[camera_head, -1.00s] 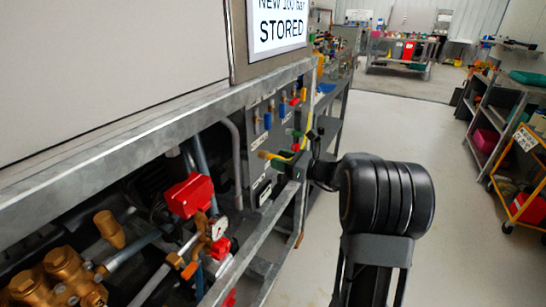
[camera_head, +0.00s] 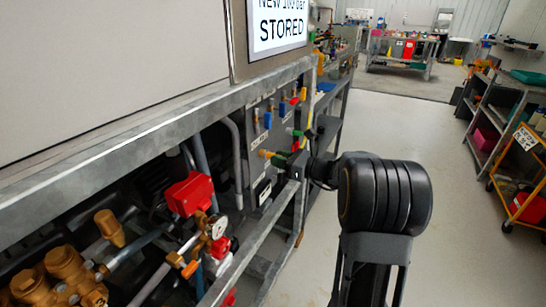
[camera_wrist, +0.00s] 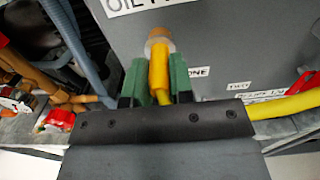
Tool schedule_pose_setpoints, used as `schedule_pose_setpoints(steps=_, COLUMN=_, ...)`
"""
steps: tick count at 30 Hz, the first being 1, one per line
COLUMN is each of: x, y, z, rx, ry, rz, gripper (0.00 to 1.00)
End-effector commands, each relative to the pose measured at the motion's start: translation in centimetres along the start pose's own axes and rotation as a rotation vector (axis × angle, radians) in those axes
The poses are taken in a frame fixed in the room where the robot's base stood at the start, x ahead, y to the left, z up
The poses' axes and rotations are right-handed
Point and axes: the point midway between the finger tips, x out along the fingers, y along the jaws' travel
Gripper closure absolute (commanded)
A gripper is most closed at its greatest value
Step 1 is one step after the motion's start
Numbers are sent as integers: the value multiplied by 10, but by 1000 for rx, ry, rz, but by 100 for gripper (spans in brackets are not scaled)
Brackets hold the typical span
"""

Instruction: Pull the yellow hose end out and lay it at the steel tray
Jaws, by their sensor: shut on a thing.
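My gripper (camera_wrist: 158,85) has green fingers, one on each side of the yellow hose end (camera_wrist: 159,72), and is shut on it. The hose end lines up with a brass fitting (camera_wrist: 158,46) on the grey panel. I cannot tell whether it is still seated there. More of the yellow hose (camera_wrist: 285,106) runs off to the right behind my gripper. I cannot make out the steel tray.
The grey panel (camera_wrist: 225,45) carries white labels and, higher up, several coloured valve handles (camera_head: 294,100). A steel frame rail (camera_head: 262,232) runs below. A red box (camera_head: 189,194) and a gauge (camera_head: 219,227) stand at left.

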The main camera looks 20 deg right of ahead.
Motion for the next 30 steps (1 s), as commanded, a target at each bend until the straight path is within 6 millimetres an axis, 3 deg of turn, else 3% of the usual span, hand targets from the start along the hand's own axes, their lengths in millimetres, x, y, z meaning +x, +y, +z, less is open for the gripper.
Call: schedule_pose_setpoints(steps=30, x=-26, y=0, z=1, rx=-1, ry=-1, rz=-1, gripper=100)
